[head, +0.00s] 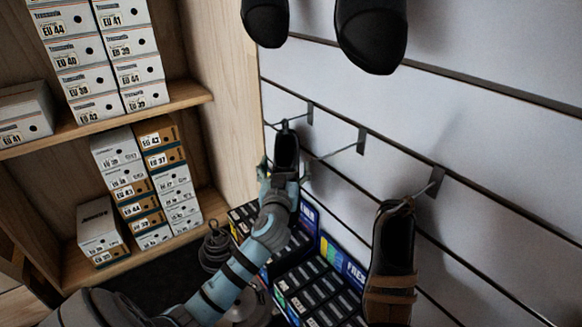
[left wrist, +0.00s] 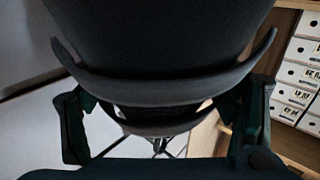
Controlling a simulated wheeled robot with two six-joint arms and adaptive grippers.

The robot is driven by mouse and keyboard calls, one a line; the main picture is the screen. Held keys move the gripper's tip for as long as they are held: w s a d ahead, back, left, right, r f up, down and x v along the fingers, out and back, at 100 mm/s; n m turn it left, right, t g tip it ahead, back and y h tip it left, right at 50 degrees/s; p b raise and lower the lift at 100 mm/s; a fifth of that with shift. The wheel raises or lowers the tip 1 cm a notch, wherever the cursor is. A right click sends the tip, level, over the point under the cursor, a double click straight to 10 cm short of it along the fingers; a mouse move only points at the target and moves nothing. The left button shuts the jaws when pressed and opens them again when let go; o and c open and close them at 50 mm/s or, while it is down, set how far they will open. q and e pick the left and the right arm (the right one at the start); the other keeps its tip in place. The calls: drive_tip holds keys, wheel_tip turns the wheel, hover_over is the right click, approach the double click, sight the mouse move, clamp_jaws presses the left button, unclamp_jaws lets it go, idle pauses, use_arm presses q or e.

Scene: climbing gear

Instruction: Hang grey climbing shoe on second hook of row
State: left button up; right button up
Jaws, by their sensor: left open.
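A dark grey climbing shoe (head: 286,150) is upright at the front end of the leftmost hook (head: 309,113) of the row. Its top meets the hook's tip; whether its loop is around the hook is too small to tell. My left gripper (head: 284,172) is at the shoe's lower part, fingers open on either side of it. In the left wrist view the shoe (left wrist: 160,40) fills the top middle, between the spread fingers of the left gripper (left wrist: 160,125). The second hook (head: 360,142) is bare. My right gripper is not in view.
A black and brown shoe (head: 393,255) hangs on the third hook (head: 436,181). Two dark shoe toes (head: 371,38) hang above. Display boxes (head: 315,290) stand below the hooks. A wooden shelf (head: 190,97) with shoe boxes is at left.

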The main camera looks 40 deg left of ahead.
use_arm(q)
drive_tip(key=shift+w+a, duration=0.35)
drive_tip(key=shift+w, duration=0.25)
drive_tip(key=c, duration=1.4)
drive_tip(key=shift+c, duration=0.2)
drive_tip(key=shift+s+r+p, duration=0.1)
drive_tip(key=shift+r+p, duration=0.3)
drive_tip(key=shift+r, duration=0.05)
drive_tip(key=shift+s+r, duration=0.1)
drive_tip(key=shift+r, duration=0.2)
drive_tip(key=shift+s+a+p, duration=0.25)
drive_tip(key=shift+s+p, duration=0.25)
drive_tip(key=shift+s, duration=0.2)
drive_tip(key=shift+s+a+r, duration=0.1)
drive_tip(key=shift+s+a, duration=0.1)
drive_tip(key=shift+s, duration=0.4)
drive_tip(key=shift+s+a, duration=0.1)
drive_tip(key=shift+s, duration=0.35)
